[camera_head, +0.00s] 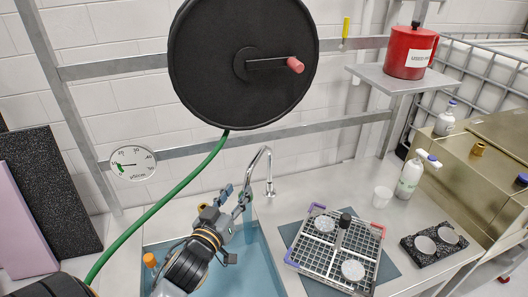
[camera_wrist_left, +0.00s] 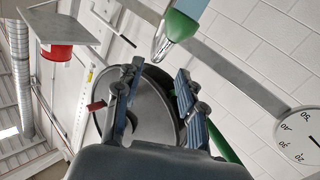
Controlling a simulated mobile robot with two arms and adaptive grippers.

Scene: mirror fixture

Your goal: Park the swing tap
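The swing tap (camera_head: 267,153) is a chrome gooseneck behind the blue basin (camera_head: 262,268) in the head view. My right gripper is out of view.
A black hose reel (camera_head: 215,65) hangs above, with a green hose (camera_head: 165,203) running down left. A wire rack (camera_head: 332,262) stands right of the basin. A round gauge (camera_head: 133,164) is on the wall.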

